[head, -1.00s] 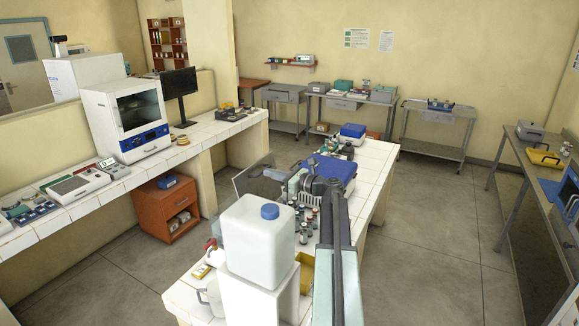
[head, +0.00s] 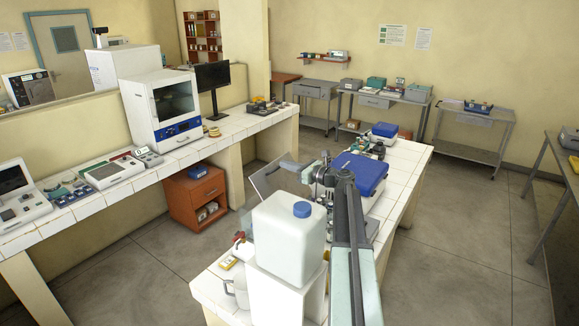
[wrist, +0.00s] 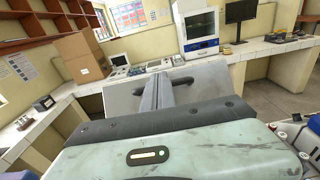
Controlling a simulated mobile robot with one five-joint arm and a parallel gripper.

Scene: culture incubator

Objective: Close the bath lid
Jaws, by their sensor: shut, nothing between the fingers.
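The bath lid, a grey flat panel (head: 267,177), stands raised and tilted on the white-tiled bench behind the white jug. The wrist view shows the panel (wrist: 212,84) spread in front of my gripper, with dark handle-like ends (wrist: 139,91) on both sides of the fingers. My gripper (wrist: 165,75) is shut and empty, its fingers pointing at the panel. In the head view my gripper (head: 285,162) is at the panel's upper right. I cannot tell whether the fingers touch it. The bath body is mostly hidden behind the jug and my arm.
A large white jug with a blue cap (head: 290,232) stands close to my arm. A blue case (head: 360,172) sits farther along the same bench. A white-tiled counter (head: 95,210) with instruments runs along the left. The floor right of the bench is clear.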

